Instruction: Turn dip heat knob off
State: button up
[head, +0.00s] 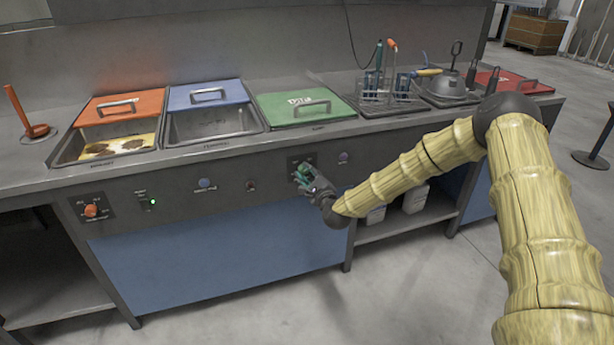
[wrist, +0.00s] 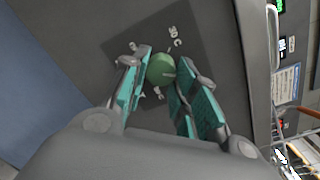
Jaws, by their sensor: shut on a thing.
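My gripper (head: 307,176) is at the front panel of the bench in the head view, at a green knob (head: 303,170) on a dark square plate. In the wrist view, the green knob (wrist: 161,68) sits between the teal-padded fingers of my gripper (wrist: 160,82), which are closed in on its sides. The plate (wrist: 190,30) carries white markings around the knob, including one that reads like "30 C". The knob's pointer line is small and hard to read. An orange knob (head: 91,210) on its own plate is at the left of the panel.
Above the panel are a tank with an orange lid (head: 120,107), a blue lid (head: 207,95) and a green lid (head: 306,107). White canisters (head: 415,198) stand on the lower shelf.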

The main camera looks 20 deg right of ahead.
jog(key=n, duration=0.4)
jog(key=shift+b, duration=0.3)
jog(key=n, duration=0.4)
jog(key=shift+r+g, duration=0.15)
jog(key=shift+g, duration=0.15)
jog(key=n, duration=0.3)
jog(key=shift+h, duration=0.3)
jog(key=n, duration=0.4)
jog(key=shift+a+n+h+p, duration=0.15)
jog(key=shift+n+h+p, duration=0.15)
jog(key=n, duration=0.6)
jog(key=shift+a+n+h, duration=0.15)
jog(key=shift+n+h, duration=0.15)
jog(key=shift+n, duration=0.1)
jog(key=n, duration=0.6)
jog(key=shift+s+h, duration=0.1)
jog(key=shift+h, duration=0.2)
jog(key=shift+n, duration=0.3)
jog(key=o, duration=1)
